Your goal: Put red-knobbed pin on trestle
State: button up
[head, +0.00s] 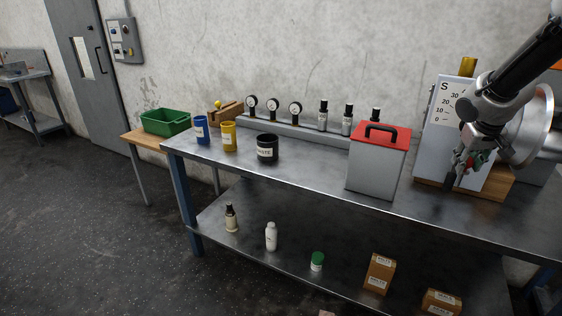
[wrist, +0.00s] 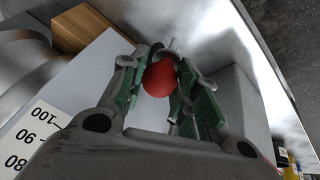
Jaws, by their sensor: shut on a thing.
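My gripper (head: 461,170) is in front of the white scale-marked machine at the right end of the bench. In the wrist view my gripper (wrist: 161,82) has its green-padded fingers closed around the red knob (wrist: 159,79) of the pin. A thin metal piece shows beyond the knob; the rest of the pin is hidden, and I cannot tell whether it is in the machine or free. The trestle, a wood-topped table (head: 143,139), stands beyond the left end of the bench.
The steel bench (head: 300,168) carries a blue cup (head: 201,130), a yellow cup (head: 229,136), a black pot (head: 267,149) and a red-lidded box (head: 376,165). Gauges and dark-topped bottles line its back. The scale machine (head: 441,135) has a large metal disc. Bottles and cartons occupy the lower shelf.

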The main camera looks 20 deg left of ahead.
aim_at(296, 167)
jog(key=j+u, duration=0.3)
jog(key=j, duration=0.75)
jog(key=i+l, duration=0.3)
jog(key=i, duration=0.15)
jog(key=i+l, duration=0.3)
jog(key=i, duration=0.15)
